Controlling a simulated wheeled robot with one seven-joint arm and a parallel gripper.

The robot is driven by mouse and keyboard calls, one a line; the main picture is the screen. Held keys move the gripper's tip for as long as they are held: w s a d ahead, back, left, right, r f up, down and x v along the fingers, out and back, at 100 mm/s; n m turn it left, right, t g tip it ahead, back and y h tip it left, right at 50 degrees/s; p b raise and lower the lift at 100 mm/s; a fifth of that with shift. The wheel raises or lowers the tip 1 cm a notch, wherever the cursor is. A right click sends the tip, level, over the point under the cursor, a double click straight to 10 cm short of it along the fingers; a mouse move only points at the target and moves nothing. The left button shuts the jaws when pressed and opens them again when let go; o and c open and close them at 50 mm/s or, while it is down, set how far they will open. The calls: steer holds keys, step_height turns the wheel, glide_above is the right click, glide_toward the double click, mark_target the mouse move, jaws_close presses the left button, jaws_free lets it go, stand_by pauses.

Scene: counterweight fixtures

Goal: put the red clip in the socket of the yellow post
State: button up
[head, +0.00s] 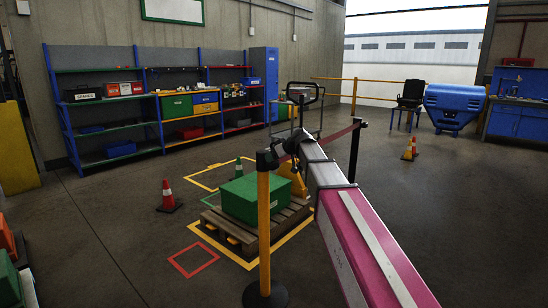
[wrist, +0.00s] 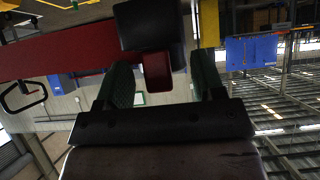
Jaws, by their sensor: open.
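The yellow post (head: 264,230) stands upright on a round black base, left of my arm, with a black head (head: 266,160) on top. In the wrist view, which is upside down, a black block (wrist: 150,25), apparently that head, is just ahead of my gripper (wrist: 163,64). The red clip (wrist: 157,72) is between the two green fingers, with gaps on both sides. It meets the block in this view, and I cannot tell how deeply it sits in the socket. My gripper is open around it. The red belt (wrist: 60,62) runs from the block sideways.
The belt (head: 338,134) reaches a black post (head: 357,150) behind my arm. A green crate (head: 252,198) on a wooden pallet (head: 228,228) stands behind the yellow post. A traffic cone (head: 168,197) stands left. Open floor lies at the front left and right.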

steer(key=v, duration=1.2)
steer(key=s+d+f+m+g+h, duration=0.1)
steer(key=s+d+f+m, duration=0.2)
steer(key=f, duration=0.6)
steer(key=s+d+f+m+g+h, duration=0.15)
steer(key=s+f, duration=0.25)
steer(key=f, duration=0.4)
steer(key=s+d+f+m+g+h, duration=0.1)
steer(key=s+d+f+h, duration=0.2)
steer(key=f, duration=0.6)
steer(key=s+d+f+m+g+h, duration=0.1)
steer(key=s+d+f, duration=0.3)
steer(key=s+f, duration=0.4)
steer(key=s+d+f+m+g+h, duration=0.2)
steer(key=s+d+f+m, duration=0.2)
steer(key=s+f, duration=0.4)
steer(key=shift+s+f, duration=0.15)
steer(key=shift+s, duration=0.6)
